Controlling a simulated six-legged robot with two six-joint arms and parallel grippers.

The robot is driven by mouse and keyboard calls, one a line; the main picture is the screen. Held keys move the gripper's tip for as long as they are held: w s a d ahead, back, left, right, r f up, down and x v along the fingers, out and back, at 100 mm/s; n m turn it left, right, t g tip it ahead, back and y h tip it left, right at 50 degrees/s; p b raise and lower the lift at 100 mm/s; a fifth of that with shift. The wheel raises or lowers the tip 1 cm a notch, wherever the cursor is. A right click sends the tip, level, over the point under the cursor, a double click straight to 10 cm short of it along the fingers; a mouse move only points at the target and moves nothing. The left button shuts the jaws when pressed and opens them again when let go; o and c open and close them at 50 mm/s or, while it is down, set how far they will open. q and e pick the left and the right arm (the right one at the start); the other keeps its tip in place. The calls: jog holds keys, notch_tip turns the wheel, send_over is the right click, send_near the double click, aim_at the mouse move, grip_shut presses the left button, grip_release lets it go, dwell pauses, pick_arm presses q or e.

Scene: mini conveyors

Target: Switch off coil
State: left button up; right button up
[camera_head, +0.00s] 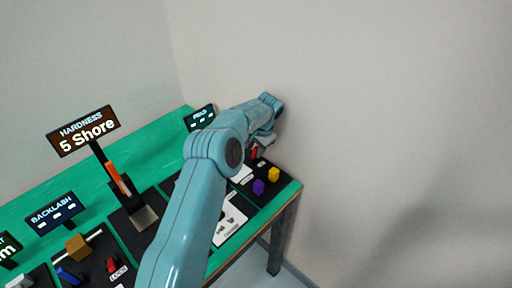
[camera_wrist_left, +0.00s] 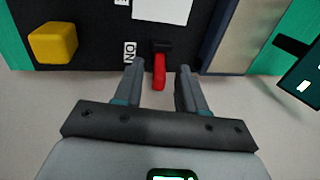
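A red switch lever (camera_wrist_left: 159,72) on a black base stands at the edge of a black panel in the left wrist view, beside a small white label (camera_wrist_left: 130,51) that seems to read ON, turned sideways. My left gripper (camera_wrist_left: 158,80) is open, with the lever between its two fingers and a gap on each side. In the head view my left gripper (camera_head: 264,140) is at the far right end of the table, partly hidden by my arm, with a bit of the red lever (camera_head: 255,152) showing. My right gripper is not in view.
A yellow block (camera_head: 274,174) and a purple block (camera_head: 258,187) are on the black panel near the gripper. A FIELD display (camera_head: 200,117) stands behind my arm. HARDNESS (camera_head: 84,131) and BACKLASH (camera_head: 54,212) signs stand left on the green table (camera_head: 160,133). A wall is close behind.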

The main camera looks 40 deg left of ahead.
pick_arm(q)
jog(key=shift+d+r, duration=0.1)
jog(key=shift+r, duration=0.2)
jog(key=v, duration=1.5)
jog(key=shift+r, duration=0.3)
jog(key=shift+d+f, duration=0.1)
jog(key=shift+d, duration=0.1)
